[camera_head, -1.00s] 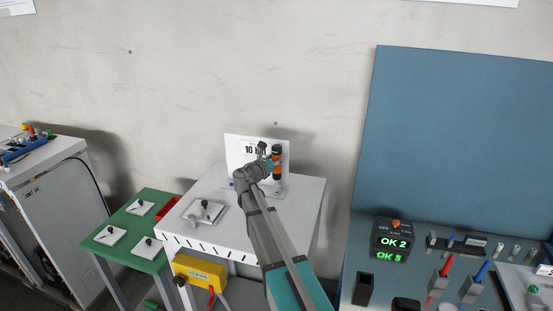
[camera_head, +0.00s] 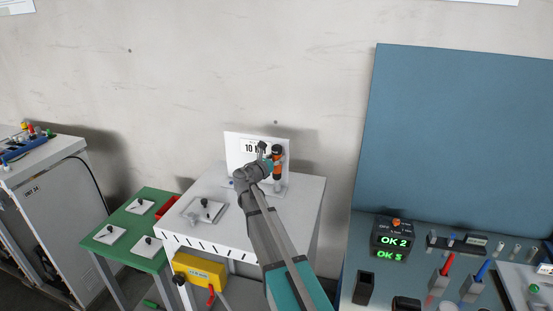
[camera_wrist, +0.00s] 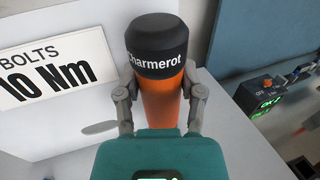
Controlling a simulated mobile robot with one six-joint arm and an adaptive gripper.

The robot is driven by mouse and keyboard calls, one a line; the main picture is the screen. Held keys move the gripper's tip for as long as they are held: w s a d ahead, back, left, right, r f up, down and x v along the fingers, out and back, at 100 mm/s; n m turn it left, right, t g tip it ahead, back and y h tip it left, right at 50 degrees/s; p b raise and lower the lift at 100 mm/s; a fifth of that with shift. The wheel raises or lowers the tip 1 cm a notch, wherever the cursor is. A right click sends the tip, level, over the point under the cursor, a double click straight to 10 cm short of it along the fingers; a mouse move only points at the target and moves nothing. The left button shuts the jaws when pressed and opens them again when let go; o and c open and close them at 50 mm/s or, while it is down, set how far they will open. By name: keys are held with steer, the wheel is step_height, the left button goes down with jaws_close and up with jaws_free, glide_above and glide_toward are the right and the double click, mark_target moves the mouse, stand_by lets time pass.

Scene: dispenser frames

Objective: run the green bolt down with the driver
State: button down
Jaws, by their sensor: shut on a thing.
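The driver (camera_head: 277,161) is upright, with an orange body and a black cap. It stands before a white sign (camera_head: 240,147) on the white table. In the wrist view the driver (camera_wrist: 160,108) is between the two fingers of my gripper (camera_wrist: 161,97), which is shut on its body. My gripper (camera_head: 270,160) reaches it from the front left. The driver's lower end is hidden in the wrist view, and I cannot tell whether it still rests in its stand. A small green piece (camera_head: 533,289) on a plate at the far right may be the green bolt; it is too small to be sure.
The white table (camera_head: 225,235) carries a small plate with a dark knob (camera_head: 205,205). A green table (camera_head: 128,222) with several white plates stands left. On the right bench, a black box (camera_head: 393,240) shows green OK lines. A tall blue panel (camera_head: 460,140) rises behind it.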

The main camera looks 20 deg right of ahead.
mark_target(274, 151)
steer(key=shift+s+f+b, duration=0.1)
steer(key=shift+f+b, duration=0.5)
stand_by(2.1)
steer(key=shift+r, duration=0.1)
steer(key=shift+r+p, duration=2.4)
steer(key=shift+p, duration=0.15)
